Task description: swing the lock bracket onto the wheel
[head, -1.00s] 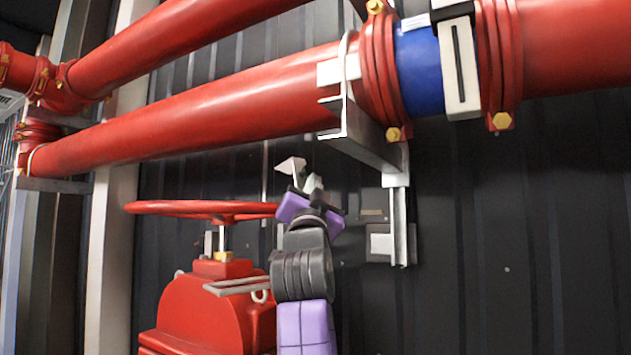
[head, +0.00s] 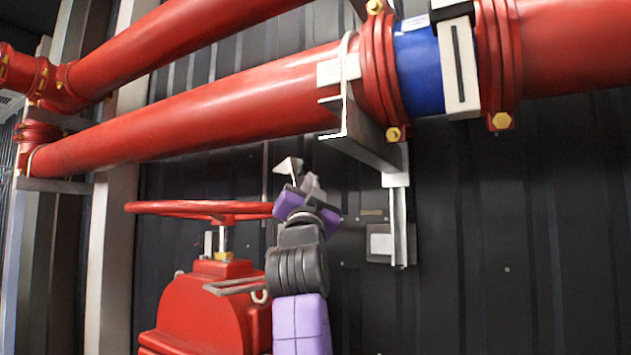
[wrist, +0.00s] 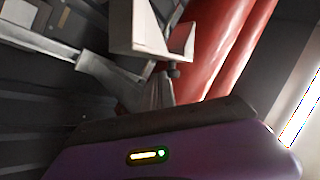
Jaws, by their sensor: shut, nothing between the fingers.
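The red handwheel (head: 200,208) lies flat on its stem above the red valve body (head: 205,305), left of my arm in the head view. A grey fork-shaped bar (head: 235,286) crosses the valve front below the wheel. It looks like the lock bracket, but I cannot be sure; its right end is behind my arm. My gripper (head: 300,178) points up, just right of the wheel's right rim, shut and empty. A pale angled piece shows at its tip in the wrist view (wrist: 150,30); I cannot tell whether it is a finger part. My arm hides part of the wheel's right side.
A thick red pipe (head: 200,110) runs above the wheel and gripper. A steel pipe support (head: 398,220) hangs close to the right of my gripper. The dark corrugated wall (head: 540,230) stands behind, with clear room at the right.

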